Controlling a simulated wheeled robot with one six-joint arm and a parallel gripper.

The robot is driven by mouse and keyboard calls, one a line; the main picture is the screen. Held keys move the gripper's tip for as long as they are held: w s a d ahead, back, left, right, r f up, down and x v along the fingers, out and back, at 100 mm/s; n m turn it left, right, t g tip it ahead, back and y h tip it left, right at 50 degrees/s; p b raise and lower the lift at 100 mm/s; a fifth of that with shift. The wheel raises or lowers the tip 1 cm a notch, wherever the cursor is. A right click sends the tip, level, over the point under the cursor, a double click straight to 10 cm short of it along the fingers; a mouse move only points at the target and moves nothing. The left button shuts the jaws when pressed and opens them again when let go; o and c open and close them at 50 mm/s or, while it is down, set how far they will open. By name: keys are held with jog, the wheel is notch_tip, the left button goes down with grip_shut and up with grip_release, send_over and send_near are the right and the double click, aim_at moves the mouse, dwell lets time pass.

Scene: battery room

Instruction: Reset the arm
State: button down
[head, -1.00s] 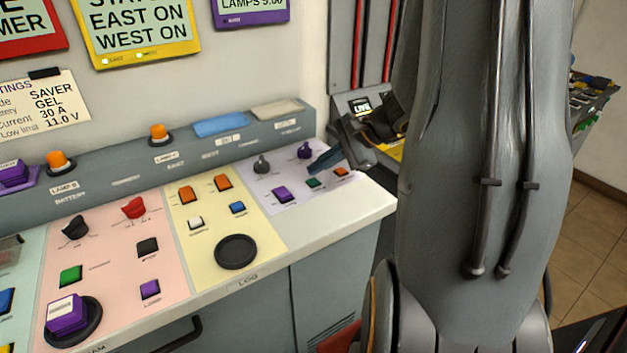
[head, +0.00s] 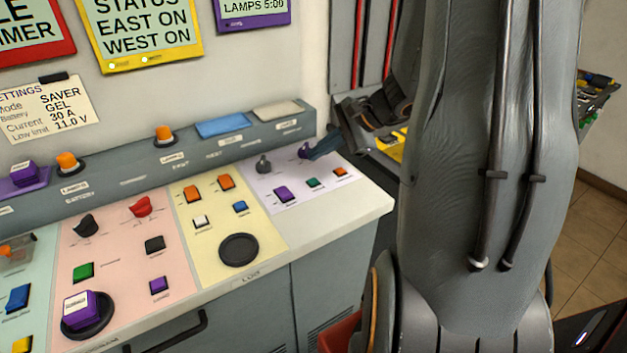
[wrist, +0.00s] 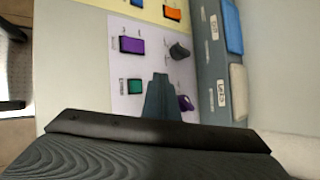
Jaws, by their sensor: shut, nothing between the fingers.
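My gripper (head: 312,153) is shut and empty, seen at the far right end of the console, partly behind my own arm. In the head view its narrow blue-grey fingertips overlap the purple knob (head: 302,150) on the lilac panel (head: 330,195). In the wrist view the shut fingers (wrist: 160,78) point over the same panel, between the green button (wrist: 134,86) and the purple knob (wrist: 186,102). I cannot tell whether they touch anything. My arm fills the right of the head view and hides what is behind it.
The console (head: 350,215) carries several buttons, dark and red knobs, and a round black pad (head: 239,250). A raised ledge (head: 130,165) with orange lamps runs along its back. Signs hang above. Tiled floor (head: 590,245) shows at right.

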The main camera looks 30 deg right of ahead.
dwell(0.4)
jog(key=s+a+n+g, duration=0.1)
jog(key=s+a+n, duration=0.1)
jog(key=a, duration=0.1)
jog(key=s+a+f+n+g, duration=0.1)
jog(key=s+a+n+g, duration=0.1)
jog(key=a, duration=0.1)
jog(key=s+a+n+g+h, duration=0.1)
jog(key=s+a+n, duration=0.1)
jog(key=a, duration=0.1)
jog(key=shift+s+a+f, duration=0.4)
jog(key=s+a+n+h, duration=0.1)
jog(key=s+n, duration=0.1)
jog(key=n, duration=0.1)
jog(key=s+a+n+g+h, duration=0.1)
jog(key=s+a+n+h, duration=0.1)
jog(key=n, duration=0.1)
jog(key=s+a+n+h, duration=0.1)
jog(key=s+a+n, duration=0.1)
jog(key=n, duration=0.1)
jog(key=shift+s+a+g, duration=0.1)
jog(key=shift+s+g, duration=0.3)
jog(key=n, duration=0.1)
jog(key=n+h, duration=0.1)
jog(key=a+n, duration=0.1)
jog(key=shift+s+r+t, duration=0.2)
jog(key=shift+s+t, duration=0.1)
